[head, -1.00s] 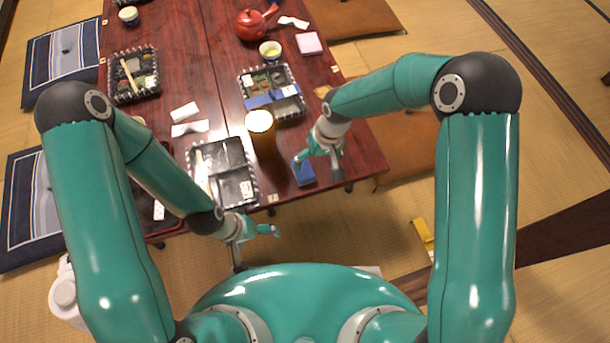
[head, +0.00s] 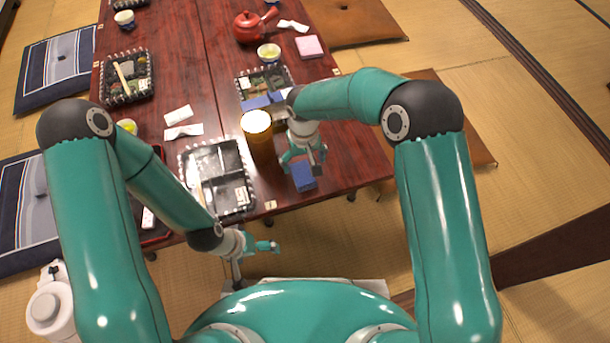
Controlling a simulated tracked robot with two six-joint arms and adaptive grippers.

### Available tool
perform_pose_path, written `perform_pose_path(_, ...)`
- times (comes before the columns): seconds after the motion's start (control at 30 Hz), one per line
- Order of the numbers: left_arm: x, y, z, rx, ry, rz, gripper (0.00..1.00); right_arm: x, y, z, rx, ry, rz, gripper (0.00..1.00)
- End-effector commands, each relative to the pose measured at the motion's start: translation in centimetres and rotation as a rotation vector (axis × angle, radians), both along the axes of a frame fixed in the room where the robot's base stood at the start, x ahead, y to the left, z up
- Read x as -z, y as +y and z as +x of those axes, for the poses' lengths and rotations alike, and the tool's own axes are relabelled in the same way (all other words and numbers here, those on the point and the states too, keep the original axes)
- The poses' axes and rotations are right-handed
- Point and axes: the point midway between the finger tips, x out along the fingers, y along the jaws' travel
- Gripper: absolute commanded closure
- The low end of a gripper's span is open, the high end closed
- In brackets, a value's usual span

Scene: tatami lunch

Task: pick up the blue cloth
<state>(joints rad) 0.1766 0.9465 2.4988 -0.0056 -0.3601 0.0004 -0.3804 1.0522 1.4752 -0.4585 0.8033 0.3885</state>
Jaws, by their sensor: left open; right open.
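A folded blue cloth (head: 303,178) lies on the red-brown table (head: 345,172) near its front edge. My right gripper (head: 304,160) is open and points down just above and behind the cloth, with a finger toward each side. I cannot tell whether the fingers touch it; part of the cloth's far end is covered by the gripper. My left gripper (head: 256,264) is open and empty, in front of the table edge and away from the cloth.
An amber drink glass (head: 261,141) stands close to the left of my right gripper. A black partitioned box (head: 215,180) lies further left. Another box (head: 246,82) with blue pieces sits behind. Bare table lies right of the cloth.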

Motion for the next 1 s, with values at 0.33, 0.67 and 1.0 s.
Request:
perform_pose_path(0.33, 1.8, 0.0, 0.0, 0.000, 0.000, 0.000, 0.00, 3.4, 0.2, -0.1, -0.001, 0.001, 0.000, 0.10)
perform_pose_path(0.67, 2.5, 0.0, 0.0, 0.000, 0.000, 0.000, 0.00, 5.5, 0.2, -0.1, 0.001, -0.001, 0.000, 0.10)
perform_pose_path(1.0, 2.4, 0.0, 0.0, 0.000, 0.000, 0.000, 0.00, 5.5, 0.2, -0.1, 0.002, 0.000, 0.000, 0.49)
